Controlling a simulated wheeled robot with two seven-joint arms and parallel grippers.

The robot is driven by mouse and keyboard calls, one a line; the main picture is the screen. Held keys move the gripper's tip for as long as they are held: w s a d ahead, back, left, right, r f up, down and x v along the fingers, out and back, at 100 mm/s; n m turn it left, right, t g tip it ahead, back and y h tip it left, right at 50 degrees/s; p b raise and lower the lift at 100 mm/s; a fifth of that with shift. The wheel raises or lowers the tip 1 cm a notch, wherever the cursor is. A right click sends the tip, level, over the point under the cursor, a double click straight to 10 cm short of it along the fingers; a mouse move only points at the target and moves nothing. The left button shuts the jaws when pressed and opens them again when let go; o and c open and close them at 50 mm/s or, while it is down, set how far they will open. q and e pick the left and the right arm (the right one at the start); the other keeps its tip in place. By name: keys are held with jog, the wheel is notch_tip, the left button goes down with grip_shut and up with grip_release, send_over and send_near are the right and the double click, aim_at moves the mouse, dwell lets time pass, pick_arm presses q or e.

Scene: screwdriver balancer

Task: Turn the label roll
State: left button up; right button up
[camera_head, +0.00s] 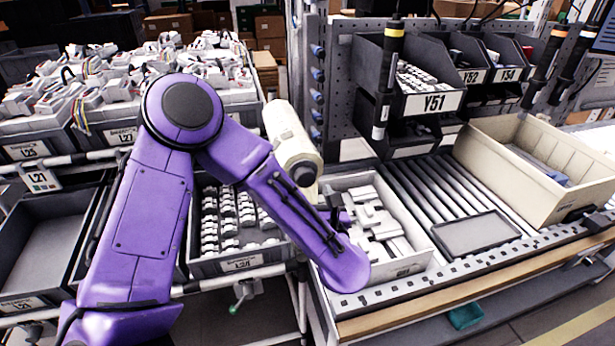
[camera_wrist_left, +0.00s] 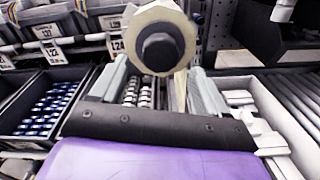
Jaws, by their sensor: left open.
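The label roll (camera_head: 291,143) is a cream cylinder, tilted, beside the post behind my left arm. In the left wrist view the roll (camera_wrist_left: 143,24) is seen nearly end-on, with a dark round core (camera_wrist_left: 160,52) facing the camera. My left gripper (camera_wrist_left: 158,72) is open, its grey fingers to the left and right below the roll. Nothing is seen held between them; whether they touch the roll cannot be told. In the head view my purple left arm crosses in front and hides most of the gripper. My right gripper is not in view.
A bin of white parts (camera_head: 408,267) stands below and right of the roll, with a roller track (camera_head: 440,190) beside it. A beige crate (camera_head: 535,150) is at the right. Bins of white parts (camera_head: 238,262) lie below my arm. Tools hang at the upper right.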

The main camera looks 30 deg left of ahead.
aim_at(306, 183)
pick_arm(q)
jog(key=p+x, duration=0.1)
jog(key=x, duration=0.3)
jog(key=shift+w+a, duration=0.1)
jog(key=shift+a, duration=0.05)
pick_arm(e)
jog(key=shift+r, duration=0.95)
